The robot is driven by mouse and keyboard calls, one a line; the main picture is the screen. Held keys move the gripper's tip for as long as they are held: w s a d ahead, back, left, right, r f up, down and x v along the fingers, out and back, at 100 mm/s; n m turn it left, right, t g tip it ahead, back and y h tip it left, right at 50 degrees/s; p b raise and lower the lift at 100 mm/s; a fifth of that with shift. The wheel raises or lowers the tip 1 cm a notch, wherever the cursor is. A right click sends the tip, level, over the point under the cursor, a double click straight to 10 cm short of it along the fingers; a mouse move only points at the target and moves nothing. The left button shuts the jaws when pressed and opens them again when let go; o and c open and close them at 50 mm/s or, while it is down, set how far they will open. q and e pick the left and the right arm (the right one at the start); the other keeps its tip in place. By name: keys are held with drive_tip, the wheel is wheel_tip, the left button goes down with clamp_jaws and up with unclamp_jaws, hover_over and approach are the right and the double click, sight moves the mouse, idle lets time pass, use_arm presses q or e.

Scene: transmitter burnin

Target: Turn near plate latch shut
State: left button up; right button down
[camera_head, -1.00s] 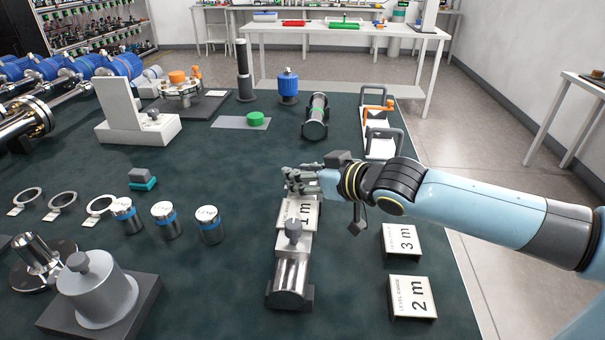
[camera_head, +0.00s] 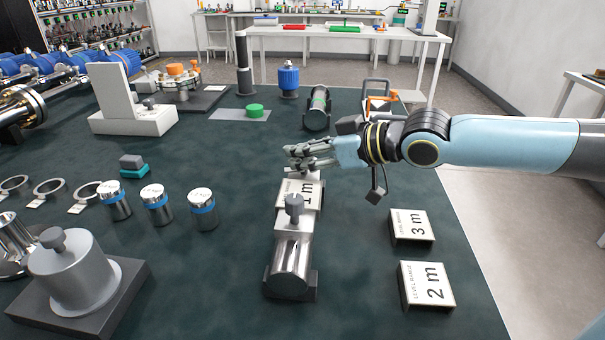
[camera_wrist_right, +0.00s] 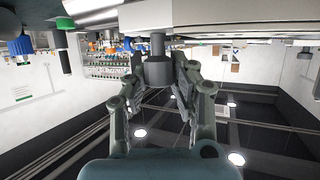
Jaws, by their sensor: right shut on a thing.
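The transmitter (camera_head: 290,265) lies in the middle of the table, a silver cylinder on a dark base. A white plate marked "1 m" (camera_head: 303,194) sits at its far part. An upright grey knob (camera_head: 294,207) stands clear at the plate's near edge. My right gripper (camera_head: 292,157) is at the plate's far end. My left gripper is not in view.
Plates marked "3 m" (camera_head: 412,228) and "2 m" (camera_head: 427,286) lie to the right. Several silver cylinders with blue bands (camera_head: 157,204) stand to the left. A grey pot with a knob (camera_head: 75,275) is at the near left. The cloth beside the transmitter is clear.

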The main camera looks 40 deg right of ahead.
drive_tip(key=n+y+b, duration=0.1)
drive_tip(key=b, duration=0.1)
drive_tip(key=n+g+y+b, duration=0.1)
drive_tip(key=n+b, duration=0.1)
drive_tip(key=b, duration=0.1)
drive_tip(key=shift+d+f+y, duration=0.15)
drive_tip(key=shift+f+y, duration=0.25)
drive_tip(key=shift+w+r+n+g+y+b, duration=0.15)
drive_tip(key=shift+n+g+y+b, duration=0.1)
drive_tip(key=shift+n+g+y, duration=0.3)
drive_tip(key=shift+s+r+n+g+y+b, duration=0.1)
drive_tip(key=shift+n+g+y+b, duration=0.15)
drive_tip(key=shift+n+g+y, duration=0.25)
drive_tip(key=shift+w+n+g+y+b, duration=0.1)
drive_tip(key=shift+n+g+y+b, duration=0.55)
drive_tip(key=shift+n+y, duration=0.2)
drive_tip(key=n+g+y+b, duration=0.1)
drive_tip(key=n+g+b, duration=0.1)
drive_tip(key=n+b, duration=0.1)
drive_tip(key=shift+g+y, duration=0.4)
drive_tip(key=shift+b, duration=0.45)
drive_tip(key=shift+r+n+g+b, duration=0.1)
drive_tip(key=shift+n+g+b, duration=0.25)
drive_tip(key=shift+n+g, duration=0.15)
drive_tip(key=shift+y, duration=0.3)
drive_tip(key=shift+r, duration=0.15)
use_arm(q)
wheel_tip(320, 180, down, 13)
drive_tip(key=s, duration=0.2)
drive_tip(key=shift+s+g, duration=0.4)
